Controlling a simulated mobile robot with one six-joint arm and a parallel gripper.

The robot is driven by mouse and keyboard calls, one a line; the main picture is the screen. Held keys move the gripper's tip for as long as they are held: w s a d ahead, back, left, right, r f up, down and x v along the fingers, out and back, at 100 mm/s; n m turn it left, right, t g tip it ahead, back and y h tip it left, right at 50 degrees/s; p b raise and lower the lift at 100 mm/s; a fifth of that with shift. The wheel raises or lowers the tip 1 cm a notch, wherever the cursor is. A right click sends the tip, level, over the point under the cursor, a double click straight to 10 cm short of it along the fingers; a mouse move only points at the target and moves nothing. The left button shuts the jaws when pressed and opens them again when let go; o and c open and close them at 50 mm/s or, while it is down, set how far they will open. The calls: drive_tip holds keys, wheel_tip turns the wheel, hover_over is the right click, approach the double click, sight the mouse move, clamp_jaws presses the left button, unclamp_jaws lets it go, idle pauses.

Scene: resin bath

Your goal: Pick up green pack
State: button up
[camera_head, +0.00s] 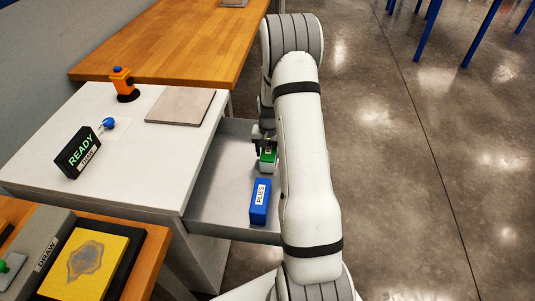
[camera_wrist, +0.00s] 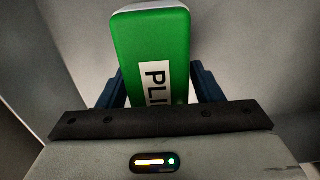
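The green pack (camera_head: 268,158) stands in the pulled-out grey drawer, beyond the blue pack. In the wrist view the green pack (camera_wrist: 150,45) fills the upper middle, with a white label reading "PLI" on it and its lower part hidden by my gripper body. My gripper (camera_head: 265,143) is right at the pack, partly hidden by my arm. In the wrist view the dark blue fingers of my gripper (camera_wrist: 160,88) lie on either side of the pack, very close to it. I cannot tell whether they press on it.
A blue pack (camera_head: 260,201) labelled "PLIES" is in the drawer (camera_head: 227,187) nearer the camera. The grey worktop (camera_head: 150,145) left of it holds a READY sign (camera_head: 78,153), an orange device (camera_head: 123,84) and a flat plate (camera_head: 180,106). Open floor is on the right.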

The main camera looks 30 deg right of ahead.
drive_tip(key=c, duration=1)
drive_tip(key=shift+o, duration=0.2)
drive_tip(key=shift+r, duration=0.1)
